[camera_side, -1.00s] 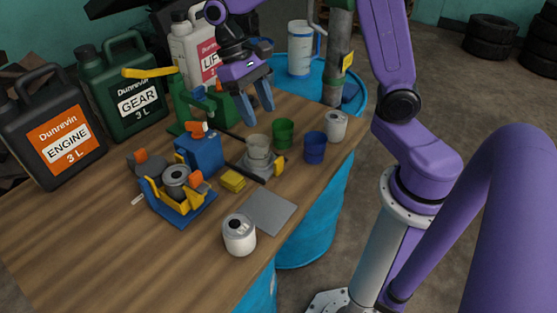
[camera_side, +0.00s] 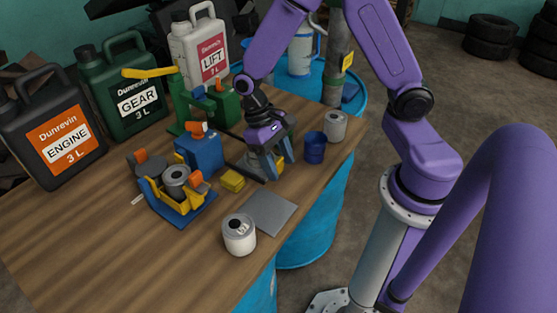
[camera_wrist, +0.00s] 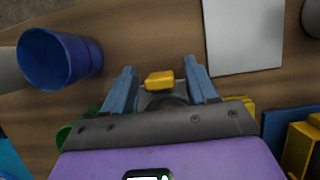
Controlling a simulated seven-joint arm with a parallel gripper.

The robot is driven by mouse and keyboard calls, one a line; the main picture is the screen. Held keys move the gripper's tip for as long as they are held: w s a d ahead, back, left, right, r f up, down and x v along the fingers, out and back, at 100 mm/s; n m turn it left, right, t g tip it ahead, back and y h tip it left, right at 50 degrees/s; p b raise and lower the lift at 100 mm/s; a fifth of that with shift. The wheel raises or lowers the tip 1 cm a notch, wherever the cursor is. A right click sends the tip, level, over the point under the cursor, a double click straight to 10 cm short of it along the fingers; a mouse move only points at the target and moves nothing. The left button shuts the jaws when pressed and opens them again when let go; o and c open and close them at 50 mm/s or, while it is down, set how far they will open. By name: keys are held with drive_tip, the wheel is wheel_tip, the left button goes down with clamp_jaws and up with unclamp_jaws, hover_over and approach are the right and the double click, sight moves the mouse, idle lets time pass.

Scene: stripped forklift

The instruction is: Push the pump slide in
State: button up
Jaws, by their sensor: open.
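A yellow tab (camera_side: 281,163) sits at the front end of a low grey device on the bench. I take it to be the end of the pump slide. In the wrist view the yellow tab (camera_wrist: 159,80) shows between my fingertips, with a grey body behind it. My gripper (camera_side: 279,166) is open and low over the device, its blue fingers on either side of the tab. The fingers appear apart from it; contact cannot be told. My gripper (camera_wrist: 161,72) and wrist hide most of the grey device.
A blue cup (camera_side: 314,148) and a white can (camera_side: 335,126) stand to the right. A grey plate (camera_side: 268,211) and a yellow block (camera_side: 232,181) lie in front. A blue box (camera_side: 201,153) stands to the left.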

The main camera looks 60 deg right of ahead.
clamp_jaws()
drive_tip(key=shift+w, duration=2.5)
unclamp_jaws()
drive_tip(key=v, duration=1.7)
drive_tip(key=shift+r, duration=0.15)
